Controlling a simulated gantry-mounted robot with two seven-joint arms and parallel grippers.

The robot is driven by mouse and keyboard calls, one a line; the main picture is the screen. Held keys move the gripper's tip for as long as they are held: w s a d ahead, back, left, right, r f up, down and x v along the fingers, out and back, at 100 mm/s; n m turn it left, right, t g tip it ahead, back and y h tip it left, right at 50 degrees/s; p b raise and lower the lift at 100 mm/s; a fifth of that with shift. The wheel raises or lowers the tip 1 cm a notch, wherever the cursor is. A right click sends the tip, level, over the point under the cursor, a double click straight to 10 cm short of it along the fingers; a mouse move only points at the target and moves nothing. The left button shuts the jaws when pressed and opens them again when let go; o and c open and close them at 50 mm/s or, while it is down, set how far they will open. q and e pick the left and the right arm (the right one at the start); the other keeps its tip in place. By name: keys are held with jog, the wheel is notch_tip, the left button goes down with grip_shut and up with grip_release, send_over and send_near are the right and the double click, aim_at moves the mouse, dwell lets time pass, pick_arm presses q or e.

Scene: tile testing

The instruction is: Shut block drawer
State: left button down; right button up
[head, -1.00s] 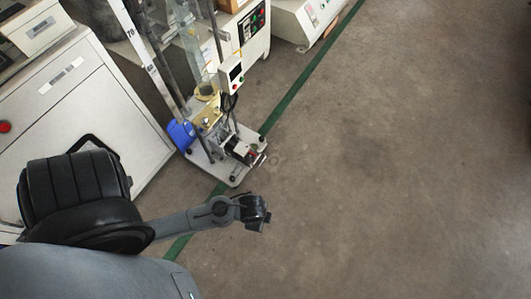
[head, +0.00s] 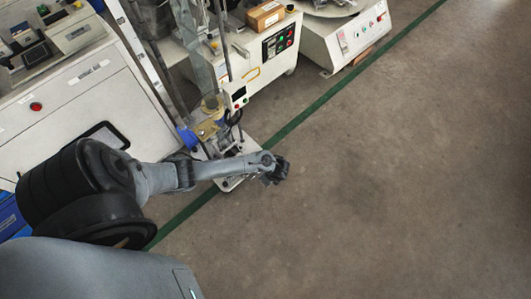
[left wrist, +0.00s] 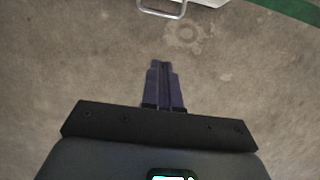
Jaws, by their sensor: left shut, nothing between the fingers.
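My left gripper (head: 277,171) is at the end of the left arm, over the bare floor beside the wheeled test stand's base. In the left wrist view its dark fingers (left wrist: 163,68) are together and empty, with floor beneath them. I cannot make out a block drawer in either view. My right gripper is not in view.
The test stand's white base (head: 230,184) is partly hidden by my left arm. A white cabinet (head: 80,108) with a red button stands at left, a white machine (head: 275,45) behind. A metal handle (left wrist: 162,11) shows in the left wrist view. Floor at right is clear.

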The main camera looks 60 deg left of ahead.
pick_arm(q)
jog(key=a+f+b, duration=0.5)
jog(key=f+b, duration=0.3)
jog(key=f, duration=0.1)
jog(key=shift+s+a, duration=0.2)
jog(key=shift+a, duration=0.15)
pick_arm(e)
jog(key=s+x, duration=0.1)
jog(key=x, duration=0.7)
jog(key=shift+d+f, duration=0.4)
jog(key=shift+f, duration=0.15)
